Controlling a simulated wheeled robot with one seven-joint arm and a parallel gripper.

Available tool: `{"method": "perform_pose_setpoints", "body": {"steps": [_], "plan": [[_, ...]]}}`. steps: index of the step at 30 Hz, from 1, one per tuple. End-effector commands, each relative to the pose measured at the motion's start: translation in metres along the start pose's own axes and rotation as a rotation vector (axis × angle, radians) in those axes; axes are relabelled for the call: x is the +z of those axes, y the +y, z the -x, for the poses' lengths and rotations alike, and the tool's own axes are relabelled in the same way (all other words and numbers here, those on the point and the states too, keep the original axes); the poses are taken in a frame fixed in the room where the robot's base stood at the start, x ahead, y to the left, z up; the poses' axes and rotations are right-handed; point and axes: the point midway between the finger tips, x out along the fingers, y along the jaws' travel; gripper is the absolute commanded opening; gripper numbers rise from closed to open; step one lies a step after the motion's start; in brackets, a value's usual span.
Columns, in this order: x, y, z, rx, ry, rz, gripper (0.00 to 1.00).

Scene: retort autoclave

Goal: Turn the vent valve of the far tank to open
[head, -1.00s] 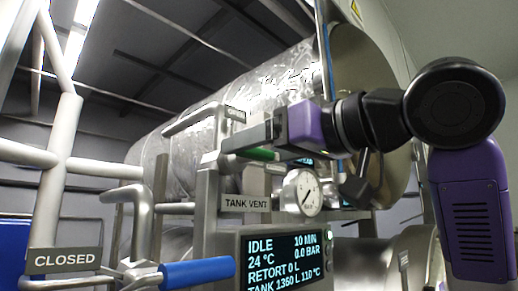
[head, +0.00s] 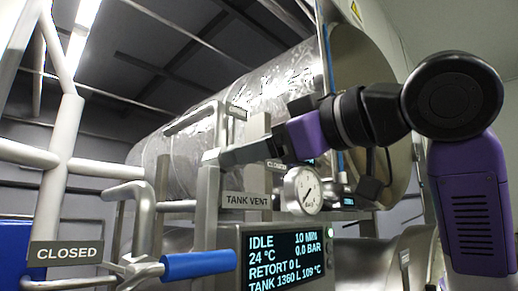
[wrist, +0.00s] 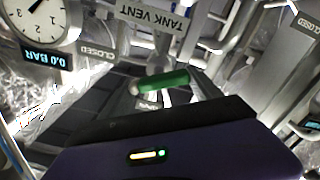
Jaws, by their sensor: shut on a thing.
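The vent valve has a green handle (wrist: 162,80), seen in the wrist view below the TANK VENT plate (wrist: 155,15). My gripper (wrist: 165,95) is shut on this handle. In the head view my gripper (head: 238,154) reaches left, just above the TANK VENT plate (head: 246,199), and hides the handle. A small CLOSED plate (head: 277,164) stands behind the gripper. The foil-wrapped tank (head: 240,90) lies behind and above. The valve's exact angle cannot be told.
A blue-handled valve (head: 198,264) with a CLOSED plate (head: 66,253) is at lower left. A display panel (head: 287,252) and a round gauge (head: 303,190) sit close under my arm. Metal pipes (head: 128,197) crowd the left.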

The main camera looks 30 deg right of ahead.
Motion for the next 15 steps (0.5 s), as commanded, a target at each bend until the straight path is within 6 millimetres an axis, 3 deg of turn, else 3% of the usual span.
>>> {"method": "perform_pose_setpoints", "body": {"steps": [15], "plan": [[0.0005, -0.0031, 0.0006, 0.002, 0.001, 0.493, 0.32]]}}
